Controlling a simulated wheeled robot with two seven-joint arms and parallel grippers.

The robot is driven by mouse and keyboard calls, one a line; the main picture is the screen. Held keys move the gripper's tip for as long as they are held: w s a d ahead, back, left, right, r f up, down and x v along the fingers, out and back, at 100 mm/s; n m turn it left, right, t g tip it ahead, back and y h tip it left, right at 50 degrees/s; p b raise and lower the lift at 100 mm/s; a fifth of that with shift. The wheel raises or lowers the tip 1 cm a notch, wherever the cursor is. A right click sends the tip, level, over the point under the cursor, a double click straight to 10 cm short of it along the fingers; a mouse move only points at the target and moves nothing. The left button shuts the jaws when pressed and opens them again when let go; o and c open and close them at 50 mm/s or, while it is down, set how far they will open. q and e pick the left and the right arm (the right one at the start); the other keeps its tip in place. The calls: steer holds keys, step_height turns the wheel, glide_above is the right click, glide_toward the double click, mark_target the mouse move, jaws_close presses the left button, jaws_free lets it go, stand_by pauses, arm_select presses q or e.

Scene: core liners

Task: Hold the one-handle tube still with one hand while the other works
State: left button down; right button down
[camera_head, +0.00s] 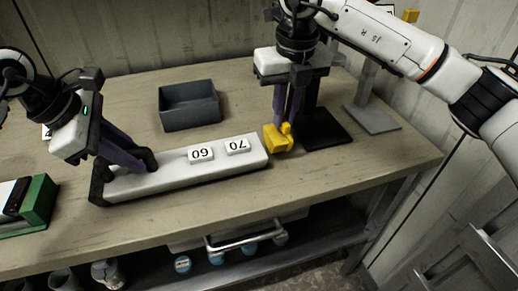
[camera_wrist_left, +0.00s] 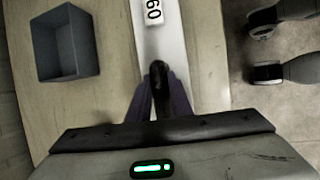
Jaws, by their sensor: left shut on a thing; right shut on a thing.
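The one-handle tube is a long white box-shaped liner (camera_head: 190,172) lying on the bench, with labels reading 60 and 70 on top. A black end piece (camera_head: 99,184) is at its left end. My left gripper (camera_head: 147,162) is shut on a black handle on top near that end. In the left wrist view the handle (camera_wrist_left: 158,78) stands between the purple fingers, with the white tube (camera_wrist_left: 160,45) beyond. My right gripper (camera_head: 287,119) points down, shut on a yellow piece (camera_head: 277,138) at the tube's right end. Whether that piece touches the tube is unclear.
An empty grey bin (camera_head: 190,105) stands behind the tube, also in the left wrist view (camera_wrist_left: 66,45). A black-based stand (camera_head: 325,128) and a grey-based stand (camera_head: 372,118) are at right. A green-ended object (camera_head: 40,203) lies at left. The bench's front edge runs close before the tube.

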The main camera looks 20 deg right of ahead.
arm_select(q)
steer(key=shift+a+f, duration=0.1)
steer(key=shift+f, duration=0.15)
arm_select(e)
steer(key=shift+r, duration=1.6)
arm_select(q)
steer(key=c, duration=1.5)
jaws_free()
steer(key=shift+c, duration=0.2)
arm_select(e)
steer(key=shift+w+a, duration=0.1)
arm_select(q)
steer(key=shift+r, duration=0.15)
steer(key=v, duration=1.2)
